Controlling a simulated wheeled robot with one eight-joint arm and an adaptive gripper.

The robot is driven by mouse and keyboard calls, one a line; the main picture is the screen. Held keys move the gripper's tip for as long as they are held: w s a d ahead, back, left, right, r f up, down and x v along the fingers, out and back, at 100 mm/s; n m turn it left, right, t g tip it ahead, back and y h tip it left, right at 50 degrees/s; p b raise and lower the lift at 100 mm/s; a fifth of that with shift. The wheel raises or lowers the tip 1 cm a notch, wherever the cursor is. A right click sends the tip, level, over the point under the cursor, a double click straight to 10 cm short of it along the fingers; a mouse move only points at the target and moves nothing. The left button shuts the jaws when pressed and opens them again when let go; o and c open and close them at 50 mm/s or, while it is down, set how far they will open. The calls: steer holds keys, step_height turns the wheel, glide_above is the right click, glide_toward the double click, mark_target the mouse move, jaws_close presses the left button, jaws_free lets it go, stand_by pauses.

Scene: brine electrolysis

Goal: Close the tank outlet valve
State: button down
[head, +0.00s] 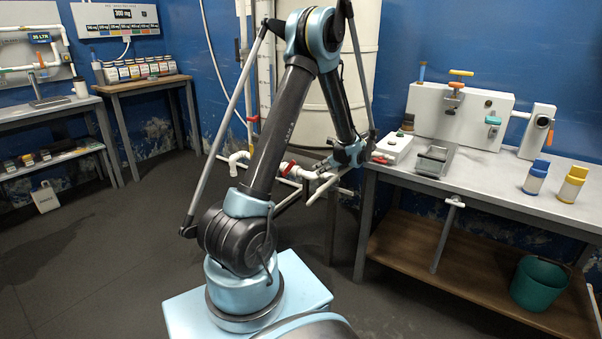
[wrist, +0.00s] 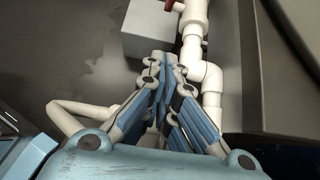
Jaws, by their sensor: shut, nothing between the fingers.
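A red valve handle (head: 286,168) sits on the white pipe (head: 305,173) low in front of the large cream tank (head: 362,60). In the wrist view a dark red handle (wrist: 170,4) shows at the top edge on a white pipe (wrist: 193,45), partly cut off. My gripper (head: 318,173) is to the right of the red handle in the head view, close to the pipe. In the wrist view my gripper (wrist: 167,60) has its fingertips together, empty, beside the pipe's bend. Whether the fingers touch the pipe cannot be told.
A metal bench (head: 490,180) stands at the right, its edge near my arm, with a white apparatus (head: 460,108) and small jars. A grey block (wrist: 150,30) lies beyond the fingertips in the wrist view. A bench (head: 50,115) stands at left. Floor between is clear.

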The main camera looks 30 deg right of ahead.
mark_target(289, 168)
steer(key=x, duration=0.9)
steer(key=shift+w+f, duration=0.2)
steer(key=shift+w+a+r, duration=0.2)
steer(key=shift+w, duration=0.2)
steer(key=shift+w+a+r, duration=0.15)
steer(key=shift+w+r, duration=0.05)
steer(key=shift+w, duration=0.2)
steer(key=shift+w+a+r, duration=0.3)
steer(key=shift+w+r, duration=0.35)
steer(key=shift+w, duration=0.2)
steer(key=shift+d+r, duration=0.1)
